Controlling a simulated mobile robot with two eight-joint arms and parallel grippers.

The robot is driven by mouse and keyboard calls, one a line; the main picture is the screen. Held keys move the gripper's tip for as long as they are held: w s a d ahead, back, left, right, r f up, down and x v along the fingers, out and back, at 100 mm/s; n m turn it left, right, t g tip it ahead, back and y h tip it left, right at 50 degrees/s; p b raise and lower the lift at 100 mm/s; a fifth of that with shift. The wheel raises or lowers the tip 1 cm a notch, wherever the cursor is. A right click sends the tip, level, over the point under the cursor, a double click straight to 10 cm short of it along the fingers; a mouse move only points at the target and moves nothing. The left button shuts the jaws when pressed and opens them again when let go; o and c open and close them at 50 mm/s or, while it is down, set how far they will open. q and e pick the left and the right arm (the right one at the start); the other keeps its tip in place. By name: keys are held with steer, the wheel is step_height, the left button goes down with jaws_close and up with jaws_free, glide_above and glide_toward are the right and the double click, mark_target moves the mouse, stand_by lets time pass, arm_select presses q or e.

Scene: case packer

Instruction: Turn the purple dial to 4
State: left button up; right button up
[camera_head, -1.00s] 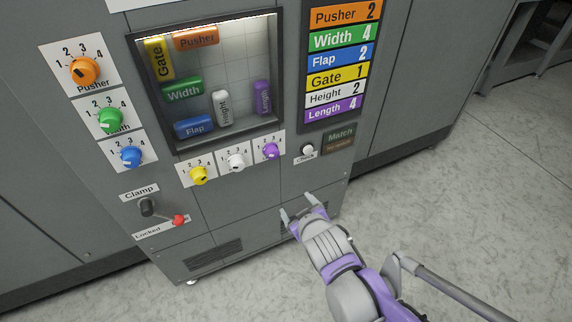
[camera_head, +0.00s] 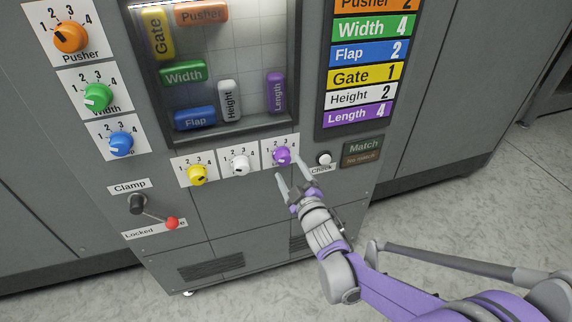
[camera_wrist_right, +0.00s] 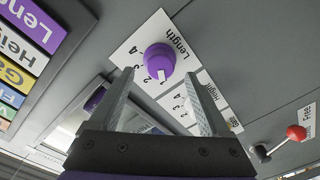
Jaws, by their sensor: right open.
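The purple dial (camera_head: 282,156) sits on a white card marked 1 to 4, at the right end of the lower dial row. In the right wrist view the purple dial (camera_wrist_right: 159,60), labelled Length, has a white pointer mark on its lower side; I cannot tell which number it points at. My right gripper (camera_head: 294,181) is open and empty, just below and in front of the dial. In the right wrist view its two fingers (camera_wrist_right: 160,74) point toward the dial, one to each side in the picture, and seem still apart from it. My left gripper is not in view.
A white dial (camera_head: 239,163) and a yellow dial (camera_head: 197,175) are left of the purple one. A Check button (camera_head: 324,158) is close on its right. A clamp lever (camera_head: 172,222) with a red knob is lower left. The sign (camera_head: 345,115) reads Length 4.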

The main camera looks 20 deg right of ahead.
mark_target(285, 161)
steer(key=shift+w+a, duration=0.1)
steer(key=shift+w, duration=1.7)
jaws_close()
